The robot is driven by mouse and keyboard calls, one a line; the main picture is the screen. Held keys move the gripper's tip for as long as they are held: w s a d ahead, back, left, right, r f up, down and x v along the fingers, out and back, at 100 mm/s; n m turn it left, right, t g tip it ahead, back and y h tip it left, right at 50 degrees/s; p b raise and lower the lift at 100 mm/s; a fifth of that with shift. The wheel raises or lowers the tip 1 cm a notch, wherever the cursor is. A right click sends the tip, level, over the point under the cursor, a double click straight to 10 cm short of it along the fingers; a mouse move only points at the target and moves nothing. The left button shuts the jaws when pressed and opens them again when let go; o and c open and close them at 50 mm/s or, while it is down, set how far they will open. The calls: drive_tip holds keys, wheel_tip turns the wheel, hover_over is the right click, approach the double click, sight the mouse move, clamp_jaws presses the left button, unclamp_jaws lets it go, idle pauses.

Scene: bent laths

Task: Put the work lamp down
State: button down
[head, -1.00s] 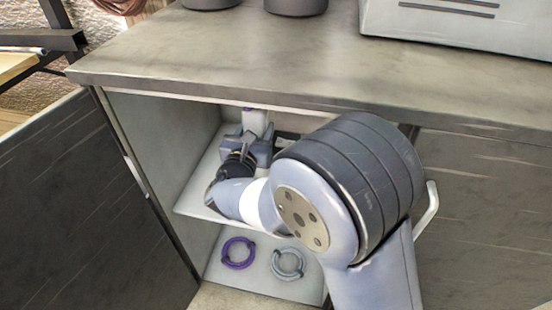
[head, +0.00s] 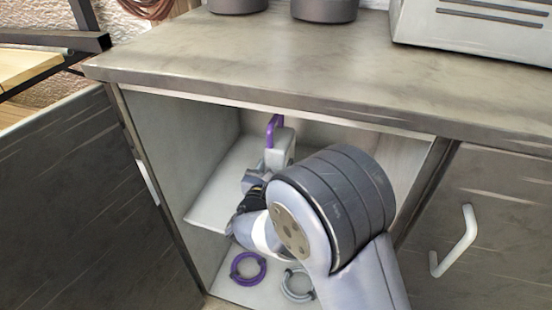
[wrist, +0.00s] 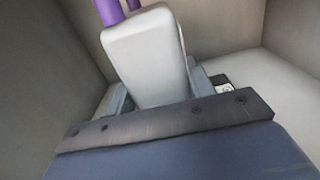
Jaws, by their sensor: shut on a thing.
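The work lamp (head: 280,152) has a pale grey body and a purple handle (head: 273,130). It is upright inside the open cupboard, over the pale upper shelf (head: 212,197). My gripper (head: 257,180) is shut on its lower part. In the wrist view the lamp's pale body (wrist: 147,62) rises from between the jaws, tilted a little, with purple bars at the top edge. The lamp's foot is hidden by my gripper and arm, so I cannot tell whether it touches the shelf.
A purple ring (head: 248,268) and a grey ring (head: 297,284) lie on the cupboard floor. The open door (head: 90,205) stands at left; a closed door with a white handle (head: 458,243) is at right. The countertop (head: 300,60) overhangs the opening. Dark pots (head: 325,8) stand on top.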

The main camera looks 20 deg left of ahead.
drive_tip(key=shift+f, duration=0.2)
drive_tip(key=shift+f, duration=0.15)
drive_tip(key=c, duration=0.6)
unclamp_jaws()
drive_tip(key=shift+f, duration=0.15)
drive_tip(key=shift+s+r, duration=0.1)
drive_tip(key=shift+r, duration=0.1)
drive_tip(key=s+d+p, duration=0.1)
drive_tip(key=s+p, duration=0.1)
drive_tip(key=s, duration=0.9)
drive_tip(key=shift+s+d, duration=0.2)
drive_tip(key=shift+s, duration=0.2)
drive_tip(key=shift+f, duration=0.1)
